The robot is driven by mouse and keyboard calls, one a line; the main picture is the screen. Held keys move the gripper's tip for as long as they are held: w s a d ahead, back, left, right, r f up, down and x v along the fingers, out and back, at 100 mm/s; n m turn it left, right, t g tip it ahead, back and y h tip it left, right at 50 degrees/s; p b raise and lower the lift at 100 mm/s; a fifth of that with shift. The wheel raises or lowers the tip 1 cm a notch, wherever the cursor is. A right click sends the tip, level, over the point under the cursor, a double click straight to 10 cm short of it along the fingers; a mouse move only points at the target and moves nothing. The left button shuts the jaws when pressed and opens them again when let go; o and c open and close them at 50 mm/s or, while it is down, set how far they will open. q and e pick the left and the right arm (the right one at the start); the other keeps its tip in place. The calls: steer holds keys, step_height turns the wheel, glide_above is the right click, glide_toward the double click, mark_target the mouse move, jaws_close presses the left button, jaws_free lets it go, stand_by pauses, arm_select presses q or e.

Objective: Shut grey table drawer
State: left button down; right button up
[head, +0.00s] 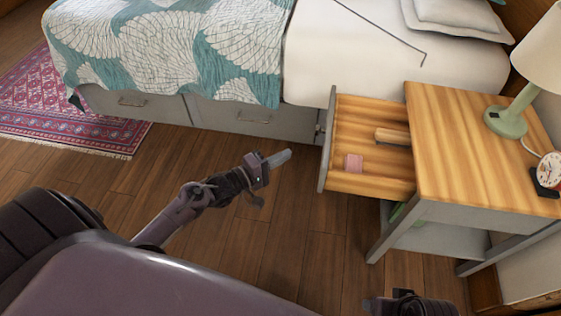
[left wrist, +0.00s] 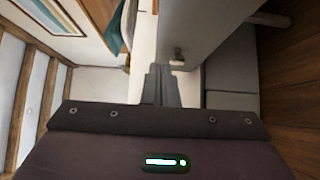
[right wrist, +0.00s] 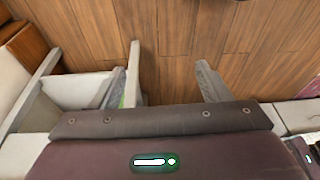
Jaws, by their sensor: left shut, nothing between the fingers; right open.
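The grey table drawer (head: 328,145) is pulled well out from the left side of the wood-topped table (head: 480,140). Its grey front faces left, with a small knob (head: 318,130). Inside lie a pink block (head: 353,163) and a wooden piece (head: 392,136). My left gripper (head: 288,156) is shut and empty, left of the drawer front and apart from it. In the left wrist view its fingers (left wrist: 162,80) point toward the drawer front (left wrist: 190,25) and knob (left wrist: 178,55). My right gripper (right wrist: 162,82) is open and empty; in the head view only part shows at the bottom edge.
The bed (head: 190,60), with grey drawers (head: 240,116) beneath, runs behind. A patterned rug (head: 70,110) lies at left. The wooden floor left of the drawer is clear.

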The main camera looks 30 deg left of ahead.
arm_select(q)
steer(key=w+d+b, duration=0.1)
steer(key=w+d, duration=0.5)
steer(key=shift+w+d+b, duration=0.15)
steer(key=shift+d+b, duration=0.15)
steer(key=shift+d, duration=0.05)
arm_select(e)
steer(key=shift+w+a+f+t+y, duration=0.2)
steer(key=shift+w+a+t, duration=0.15)
steer(key=shift+a, duration=0.25)
steer(key=shift+w+a+f+t+y, duration=0.2)
steer(key=shift+a+t, duration=0.15)
steer(key=shift+a, duration=0.2)
arm_select(q)
steer(key=shift+d, duration=0.1)
